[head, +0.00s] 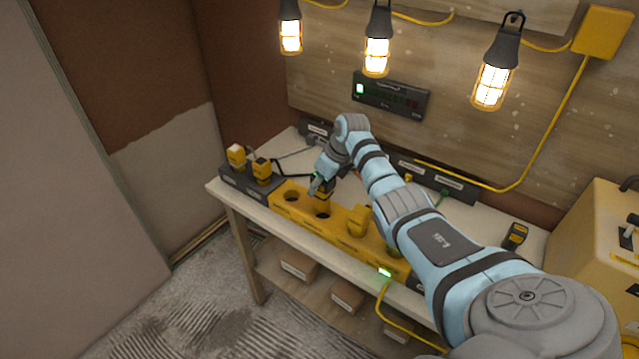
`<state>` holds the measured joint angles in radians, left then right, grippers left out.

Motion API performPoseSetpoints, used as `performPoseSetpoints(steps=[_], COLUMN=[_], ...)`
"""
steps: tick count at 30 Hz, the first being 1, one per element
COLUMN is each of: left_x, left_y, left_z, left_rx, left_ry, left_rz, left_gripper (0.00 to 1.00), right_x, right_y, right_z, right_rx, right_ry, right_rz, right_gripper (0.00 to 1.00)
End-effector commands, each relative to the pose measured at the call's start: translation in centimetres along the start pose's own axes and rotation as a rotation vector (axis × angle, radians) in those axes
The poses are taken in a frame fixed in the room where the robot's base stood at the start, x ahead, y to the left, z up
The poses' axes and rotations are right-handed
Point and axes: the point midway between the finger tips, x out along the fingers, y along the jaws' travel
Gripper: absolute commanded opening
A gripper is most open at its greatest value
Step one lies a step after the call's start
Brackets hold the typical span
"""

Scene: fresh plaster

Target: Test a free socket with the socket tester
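A yellow socket strip (283,217) lies along the table's front edge. Its leftmost round socket (292,197) is empty. A yellow plug (357,221) sits further right; the sockets beyond are partly behind my arm. My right gripper (321,186) is over the strip's left half, shut on a small dark and yellow device, apparently the socket tester (326,198). The tester is right at the second socket (322,214); I cannot tell whether it touches it. My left gripper is out of view.
A dark holder (246,187) with two yellow-and-black pieces stands at the table's left end. A small black-and-yellow item (515,236) lies at the right, near a yellow case (592,240). Lit caged lamps (377,50) hang above. A yellow cable (385,310) runs from the strip.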

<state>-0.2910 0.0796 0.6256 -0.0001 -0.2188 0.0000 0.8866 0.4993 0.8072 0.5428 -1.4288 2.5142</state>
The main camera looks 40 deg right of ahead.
Motion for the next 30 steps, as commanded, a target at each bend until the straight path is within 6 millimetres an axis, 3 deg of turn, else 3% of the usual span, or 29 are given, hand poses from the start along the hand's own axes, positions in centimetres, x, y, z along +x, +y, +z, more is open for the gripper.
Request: performPoseSetpoints(steps=[5, 15, 30], left_x=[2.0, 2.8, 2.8], left_y=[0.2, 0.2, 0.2], left_z=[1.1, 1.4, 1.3], left_rx=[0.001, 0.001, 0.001], left_ry=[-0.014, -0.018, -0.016], left_rz=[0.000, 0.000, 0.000], left_gripper=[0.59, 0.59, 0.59], right_x=[1.5, 3.4, 3.7], right_y=[0.0, 0.0, 0.0], right_z=[-0.6, -1.4, -1.5], right_rx=[0.000, -0.001, -0.001], right_ry=[0.000, -0.001, 0.000], right_rz=[0.000, 0.001, 0.001], right_gripper=[0.05, 0.05, 0.05])
